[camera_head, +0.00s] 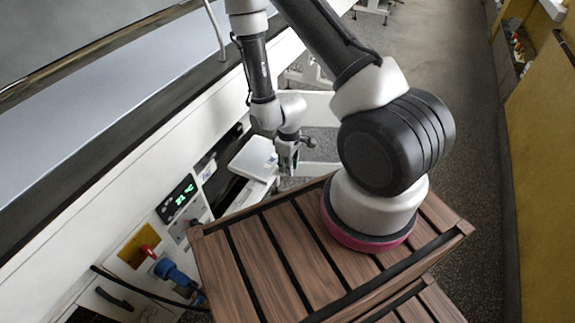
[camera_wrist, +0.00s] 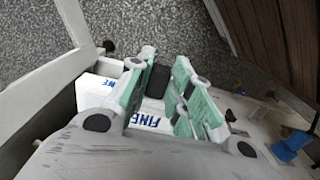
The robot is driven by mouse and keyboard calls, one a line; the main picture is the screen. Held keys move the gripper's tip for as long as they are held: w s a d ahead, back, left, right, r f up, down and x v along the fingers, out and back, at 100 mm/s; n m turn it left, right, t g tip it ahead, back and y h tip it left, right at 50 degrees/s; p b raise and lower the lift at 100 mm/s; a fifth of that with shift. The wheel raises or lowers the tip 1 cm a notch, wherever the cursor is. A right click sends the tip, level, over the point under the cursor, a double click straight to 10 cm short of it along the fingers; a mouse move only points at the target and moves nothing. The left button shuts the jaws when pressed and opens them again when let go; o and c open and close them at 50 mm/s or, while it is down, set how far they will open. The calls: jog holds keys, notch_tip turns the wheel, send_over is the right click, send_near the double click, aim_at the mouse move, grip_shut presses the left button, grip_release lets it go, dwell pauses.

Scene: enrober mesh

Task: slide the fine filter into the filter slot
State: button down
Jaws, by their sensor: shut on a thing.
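The fine filter (camera_wrist: 147,121) is a white block with blue "FINE" lettering. In the wrist view it lies between the green-padded fingers of my gripper (camera_wrist: 160,85), which is shut on it. In the head view my gripper (camera_head: 287,158) is beside the machine's side panel, with a white block (camera_head: 254,157), seemingly the filter, just left of it. Dark openings (camera_head: 222,184) show in the panel left of the block. I cannot tell which one is the filter slot, nor whether the filter's far end is inside it. The fingertips partly hide the filter.
The white machine panel carries a green-lit display (camera_head: 177,198), a red knob (camera_head: 147,250) and a blue connector (camera_head: 172,271) with a black cable. A brown slatted surface (camera_head: 270,262) is in front. Speckled floor (camera_head: 440,60) is open to the right.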

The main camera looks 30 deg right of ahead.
aim_at(261, 156)
jog(key=shift+s, duration=0.1)
jog(key=shift+w+a, duration=0.55)
jog(key=shift+w, duration=0.25)
jog(key=shift+w+a, duration=0.5)
jog(key=shift+w, duration=0.3)
jog(key=shift+w+a, duration=0.55)
jog(key=shift+w, duration=0.25)
jog(key=shift+w+a, duration=0.75)
jog(key=shift+w, duration=0.25)
jog(key=shift+w+a, duration=0.7)
jog(key=shift+w, duration=0.3)
jog(key=shift+w+a+r, duration=0.1)
jog(key=shift+w, duration=0.1)
